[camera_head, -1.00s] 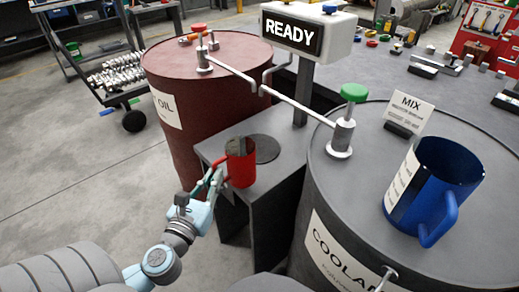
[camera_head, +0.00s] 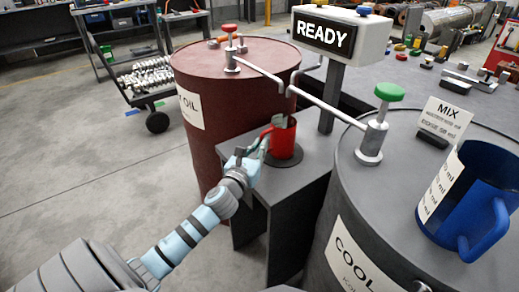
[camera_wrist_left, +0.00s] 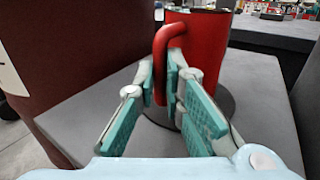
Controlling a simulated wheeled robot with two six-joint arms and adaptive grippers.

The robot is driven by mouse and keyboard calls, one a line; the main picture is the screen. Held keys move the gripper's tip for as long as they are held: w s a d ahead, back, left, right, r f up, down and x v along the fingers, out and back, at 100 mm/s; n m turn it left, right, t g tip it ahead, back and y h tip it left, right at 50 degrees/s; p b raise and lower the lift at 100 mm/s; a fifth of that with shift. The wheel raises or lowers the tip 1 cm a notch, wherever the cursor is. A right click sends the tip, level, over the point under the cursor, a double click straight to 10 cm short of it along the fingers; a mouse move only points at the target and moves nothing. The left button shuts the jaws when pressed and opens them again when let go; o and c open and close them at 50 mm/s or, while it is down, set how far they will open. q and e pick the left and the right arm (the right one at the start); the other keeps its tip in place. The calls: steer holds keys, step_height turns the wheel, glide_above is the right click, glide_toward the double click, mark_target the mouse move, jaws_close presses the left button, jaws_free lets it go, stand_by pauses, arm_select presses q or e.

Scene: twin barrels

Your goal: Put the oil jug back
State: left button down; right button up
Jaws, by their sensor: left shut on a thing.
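The red oil jug (camera_head: 283,141) stands upright over the dark round pad (camera_head: 296,157) on the small grey stand between the barrels. It also shows in the left wrist view (camera_wrist_left: 206,45), with its red handle toward me. My left gripper (camera_head: 257,146) is shut on the jug's handle; in the wrist view its teal fingers (camera_wrist_left: 168,85) lie on both sides of the handle. The jug hides most of the pad, and I cannot tell if its base touches it. My right gripper is not in view.
The dark red oil barrel (camera_head: 235,90) stands left of the stand (camera_head: 300,184). The grey coolant barrel (camera_head: 390,210) stands right, with a blue jug (camera_head: 470,200) and a MIX card (camera_head: 444,118) on top. A pipe (camera_head: 335,110) and READY sign (camera_head: 325,35) rise behind the jug.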

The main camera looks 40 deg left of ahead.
arm_select(q)
steer(key=c, duration=2.1)
jaws_free()
steer(key=shift+f, duration=0.1)
steer(key=shift+c, duration=0.2)
steer(key=o, duration=0.5)
steer(key=shift+c, duration=0.2)
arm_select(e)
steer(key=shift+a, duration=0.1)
